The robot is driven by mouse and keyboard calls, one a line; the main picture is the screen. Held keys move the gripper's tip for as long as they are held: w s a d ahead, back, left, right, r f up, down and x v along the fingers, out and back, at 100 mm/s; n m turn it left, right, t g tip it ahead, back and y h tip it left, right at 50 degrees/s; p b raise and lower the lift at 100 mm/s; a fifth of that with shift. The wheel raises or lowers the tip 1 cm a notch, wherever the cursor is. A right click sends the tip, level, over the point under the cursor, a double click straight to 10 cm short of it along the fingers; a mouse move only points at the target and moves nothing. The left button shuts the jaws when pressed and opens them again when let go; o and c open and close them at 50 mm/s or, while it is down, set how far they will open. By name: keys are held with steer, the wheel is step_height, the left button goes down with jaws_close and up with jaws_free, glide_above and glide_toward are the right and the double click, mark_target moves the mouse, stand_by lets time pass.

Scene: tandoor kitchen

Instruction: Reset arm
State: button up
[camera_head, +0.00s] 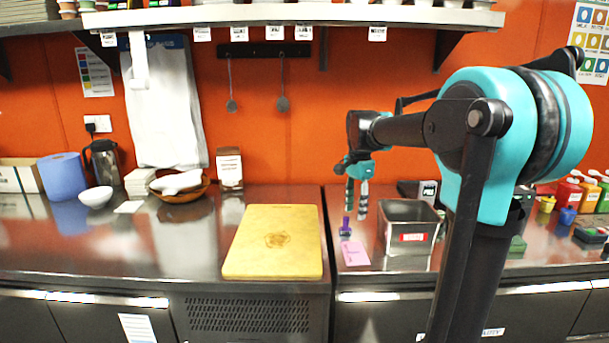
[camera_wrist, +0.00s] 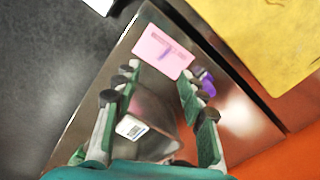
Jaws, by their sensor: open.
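My gripper (camera_head: 357,196) hangs open with its fingers pointing down over the right steel counter. It is empty, and the wrist view shows its two green fingers apart (camera_wrist: 160,95). A purple object (camera_head: 345,227) stands on the counter below it. A pink card (camera_head: 355,253) lies flat in front of that object, and it also shows between and beyond the fingertips in the wrist view (camera_wrist: 163,53).
A steel bin (camera_head: 390,240) with a red label stands right of the gripper. A yellow board (camera_head: 274,243) lies on the left counter (camera_head: 100,247). A wooden bowl (camera_head: 180,193), blue roll (camera_head: 62,177) and sauce bottles (camera_head: 568,190) stand further out. A shelf (camera_head: 290,16) overhangs the wall.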

steer(key=s+d+f+n+t, duration=0.2)
steer(key=s+f+n, duration=0.4)
steer(key=s+f, duration=0.4)
steer(key=s+d+f+n+t, duration=0.1)
steer(key=s+f+n+t, duration=0.1)
steer(key=s+f+n, duration=0.4)
steer(key=s+f, duration=0.5)
steer(key=shift+s+d+f, duration=0.25)
steer(key=shift+d+f, duration=0.05)
steer(key=shift+d, duration=0.1)
